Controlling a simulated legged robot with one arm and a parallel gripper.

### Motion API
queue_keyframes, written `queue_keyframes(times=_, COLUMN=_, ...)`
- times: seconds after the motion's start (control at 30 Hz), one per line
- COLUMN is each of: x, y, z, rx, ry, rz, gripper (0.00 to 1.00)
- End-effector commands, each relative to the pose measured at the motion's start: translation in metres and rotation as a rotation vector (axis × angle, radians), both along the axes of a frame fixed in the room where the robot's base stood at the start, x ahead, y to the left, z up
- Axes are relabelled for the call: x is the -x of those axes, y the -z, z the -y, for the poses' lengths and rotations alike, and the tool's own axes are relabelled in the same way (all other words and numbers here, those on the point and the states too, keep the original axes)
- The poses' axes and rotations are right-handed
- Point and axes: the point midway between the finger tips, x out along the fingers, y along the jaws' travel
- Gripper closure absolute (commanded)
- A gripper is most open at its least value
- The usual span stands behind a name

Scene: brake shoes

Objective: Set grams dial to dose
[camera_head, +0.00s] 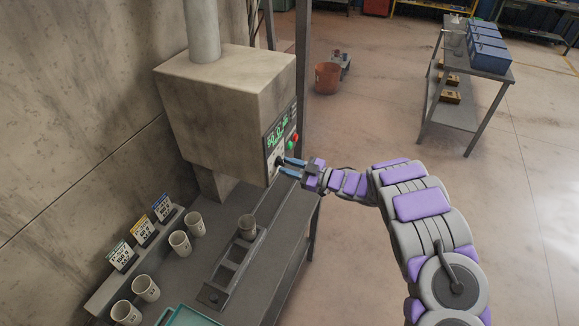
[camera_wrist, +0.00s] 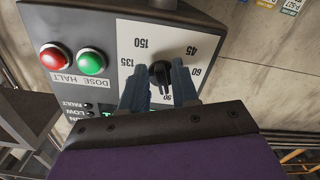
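The grams dial is a black knob (camera_wrist: 160,73) on a white scale plate (camera_wrist: 135,42) in the wrist view, where the panel appears upside down. Its narrow ridge points toward the 90 mark. My gripper (camera_wrist: 158,84) has one blue-grey finger on each side of the knob. A slim gap shows beside the ridge, so the fingers look apart around it; contact is not clear. In the head view my gripper (camera_head: 282,166) reaches the panel (camera_head: 281,130) of the grey dosing machine (camera_head: 235,90), hiding most of the dial. The display's green digits (camera_head: 276,136) are too small to read surely.
A green button (camera_wrist: 91,62) and a red button (camera_wrist: 54,57) sit beside the scale. Printed cards (camera_head: 142,232) and white cups (camera_head: 180,243) stand on the bench below. The floor right of the bench is open.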

Motion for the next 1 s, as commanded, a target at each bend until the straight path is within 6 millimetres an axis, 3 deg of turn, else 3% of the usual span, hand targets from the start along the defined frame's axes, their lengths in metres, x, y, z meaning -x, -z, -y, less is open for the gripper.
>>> queue_keyframes(times=0.33, x=0.001, y=-0.003, z=0.001, rx=-0.002, ry=0.001, rz=0.005, gripper=0.62)
queue_keyframes(times=0.47, x=0.003, y=-0.003, z=0.011, rx=0.000, ry=0.003, rz=0.006, gripper=0.62)
queue_keyframes(times=1.0, x=0.041, y=-0.002, z=0.118, rx=-0.002, ry=0.005, rz=0.006, gripper=0.62)
